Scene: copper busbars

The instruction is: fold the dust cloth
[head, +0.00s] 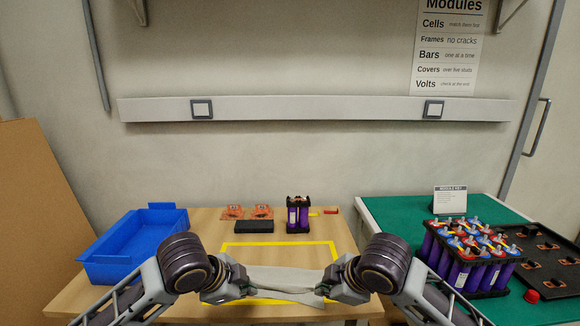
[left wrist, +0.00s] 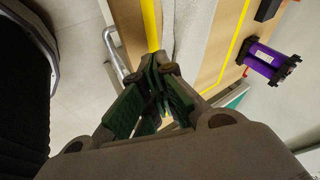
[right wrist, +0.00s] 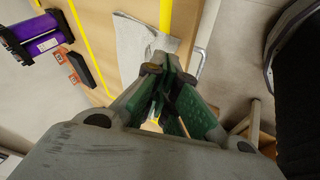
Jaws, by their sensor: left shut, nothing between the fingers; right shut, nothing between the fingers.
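The dust cloth (head: 284,279) is pale grey and lies as a narrow, folded-looking strip near the front of the wooden table, inside or across the yellow outline. It also shows in the left wrist view (left wrist: 186,28) and the right wrist view (right wrist: 132,45). My left gripper (head: 245,283) is shut and empty at the cloth's left end. My right gripper (head: 326,288) is shut and empty at its right end, where a loose corner shows. Whether the fingertips touch the cloth I cannot tell. My grippers hide parts of both ends.
A yellow tape outline (head: 280,244) surrounds clear wood behind the cloth. A blue bin (head: 130,250) stands at left. A black block (head: 254,227), orange pieces (head: 232,212) and a purple cell module (head: 298,215) stand at the back. A green mat (head: 390,215) with more cells lies right.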

